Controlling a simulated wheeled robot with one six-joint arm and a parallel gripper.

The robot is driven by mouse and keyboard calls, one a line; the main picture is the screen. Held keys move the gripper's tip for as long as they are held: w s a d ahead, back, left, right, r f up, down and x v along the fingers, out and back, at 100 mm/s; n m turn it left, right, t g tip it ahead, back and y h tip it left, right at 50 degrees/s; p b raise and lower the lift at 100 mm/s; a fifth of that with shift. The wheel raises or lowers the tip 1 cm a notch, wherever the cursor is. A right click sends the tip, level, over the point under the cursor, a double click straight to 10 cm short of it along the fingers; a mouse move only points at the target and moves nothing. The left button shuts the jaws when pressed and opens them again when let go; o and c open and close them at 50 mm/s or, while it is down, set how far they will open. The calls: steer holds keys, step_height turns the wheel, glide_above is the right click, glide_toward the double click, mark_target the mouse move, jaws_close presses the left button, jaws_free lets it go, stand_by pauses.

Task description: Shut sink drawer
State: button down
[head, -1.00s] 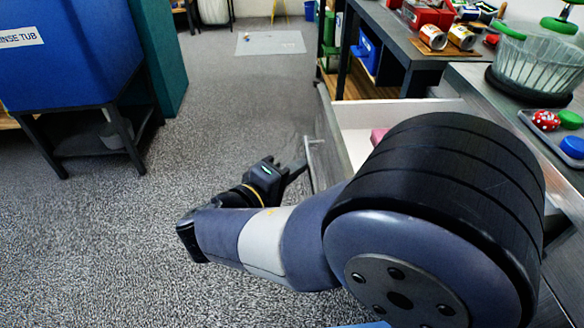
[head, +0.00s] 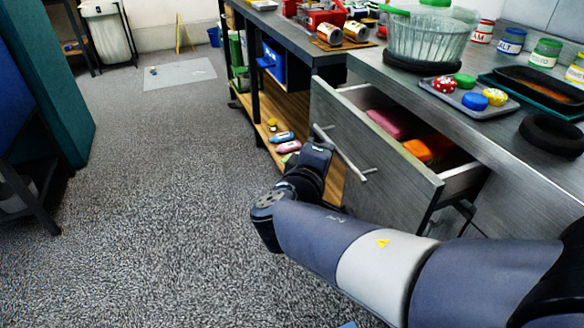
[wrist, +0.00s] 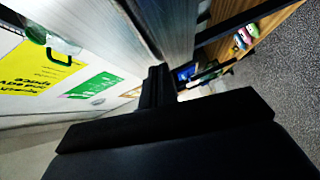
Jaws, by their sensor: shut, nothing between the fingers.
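The sink drawer (head: 365,150) stands open under the counter, with its grey wood front pulled well out. A red or pink thing (head: 388,122) and an orange thing (head: 428,149) lie inside it. A bar handle (head: 343,155) runs along its front. My gripper (head: 322,148) is shut and empty, close to the far end of the handle; I cannot tell whether it touches the front. In the wrist view my gripper (wrist: 155,85) shows dark, beside a grey wood-grain surface.
The counter (head: 400,75) carries a glass bowl (head: 430,38) and a tray of coloured lids (head: 466,96). A shelf unit (head: 265,110) stands beyond the drawer. The carpet to the left is open floor, with a teal panel (head: 70,90) at far left.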

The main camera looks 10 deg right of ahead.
steer(key=w+d+b, duration=0.1)
steer(key=d+b, duration=0.1)
steer(key=d, duration=0.2)
steer(key=d+b, duration=0.2)
steer(key=d, duration=0.3)
steer(key=w+d+b, duration=0.1)
steer(key=d+b, duration=0.1)
steer(key=d, duration=0.2)
steer(key=shift+w+d+f, duration=0.1)
steer(key=shift+w+d, duration=0.1)
steer(key=shift+w, duration=0.1)
steer(key=shift+w+d+b, duration=0.1)
steer(key=shift+d+b, duration=0.3)
steer(key=shift+d, duration=0.1)
steer(key=shift+d+r, duration=0.1)
steer(key=shift+r, duration=0.1)
